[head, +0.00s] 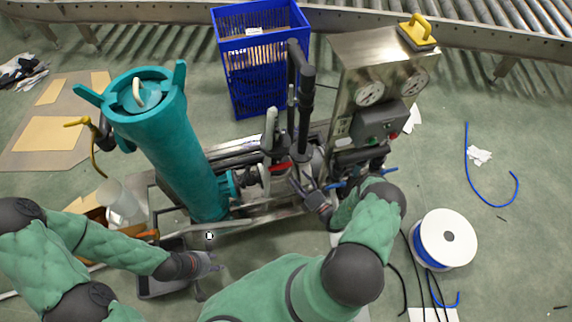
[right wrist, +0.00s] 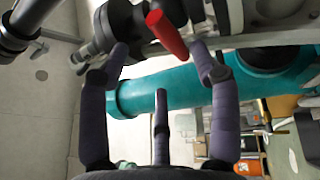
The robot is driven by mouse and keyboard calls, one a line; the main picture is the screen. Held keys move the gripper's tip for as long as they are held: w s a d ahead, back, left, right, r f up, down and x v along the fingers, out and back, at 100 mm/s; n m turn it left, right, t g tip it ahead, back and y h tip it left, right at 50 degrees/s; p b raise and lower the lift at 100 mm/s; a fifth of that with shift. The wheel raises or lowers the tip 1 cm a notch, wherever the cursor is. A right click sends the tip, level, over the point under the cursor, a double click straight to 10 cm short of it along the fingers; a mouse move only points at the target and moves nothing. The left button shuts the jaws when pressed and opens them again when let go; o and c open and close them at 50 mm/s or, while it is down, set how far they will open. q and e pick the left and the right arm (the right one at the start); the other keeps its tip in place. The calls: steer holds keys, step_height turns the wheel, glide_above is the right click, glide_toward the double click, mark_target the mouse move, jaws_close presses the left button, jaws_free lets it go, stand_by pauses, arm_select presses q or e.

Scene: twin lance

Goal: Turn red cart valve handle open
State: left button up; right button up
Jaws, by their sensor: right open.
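The red valve handle (head: 279,167) sits on the pipework in the middle of the cart (head: 255,225), beside the teal cylinder (head: 170,140). In the right wrist view the red handle (right wrist: 167,33) lies between and just beyond the spread fingertips of my right gripper (right wrist: 159,52); I see no clear contact. In the head view my right gripper (head: 312,190) is close to the pipes, partly hidden among them. My left gripper (head: 208,272) has its fingers apart and empty, over a grey tray (head: 160,284) at the cart's front left.
A steel gauge panel (head: 375,65) stands right of the pipes, with a yellow handle on top. A blue crate (head: 240,65) stands behind the cart. A white cable spool (head: 455,255) and loose hoses lie on the right. A conveyor (head: 500,35) runs behind.

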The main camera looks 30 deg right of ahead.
mark_target(287, 166)
steer(key=b+x, duration=0.1)
steer(key=x, duration=0.7)
steer(key=shift+w, duration=0.15)
steer(key=shift+c, duration=0.3)
steer(key=c, duration=1.1)
